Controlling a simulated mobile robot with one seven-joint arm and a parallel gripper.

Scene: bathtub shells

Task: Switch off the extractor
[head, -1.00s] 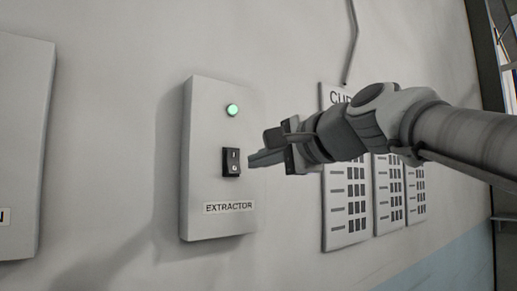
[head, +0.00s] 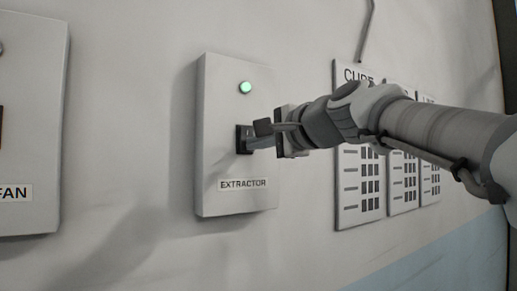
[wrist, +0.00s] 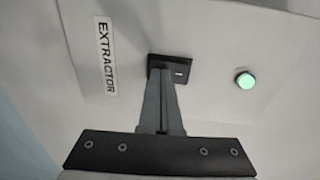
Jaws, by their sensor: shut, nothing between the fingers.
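The extractor box (head: 222,110) is a pale wall panel with an EXTRACTOR label (head: 243,184), a lit green lamp (head: 245,88) and a black rocker switch (head: 241,140). My gripper (head: 250,143) is shut and empty, with its fingertips at the switch in the head view and hiding part of it. In the wrist view the closed fingertips (wrist: 160,72) lie over the lower part of the switch (wrist: 182,71), with one white mark showing beside them. The lamp (wrist: 245,80) is green there too. I cannot tell whether the fingers press the rocker.
A second wall box (head: 35,120) with a label ending in FAN stands at the left. Several white charts (head: 357,200) hang on the wall behind my arm, with a cable above. The wall between the boxes is clear.

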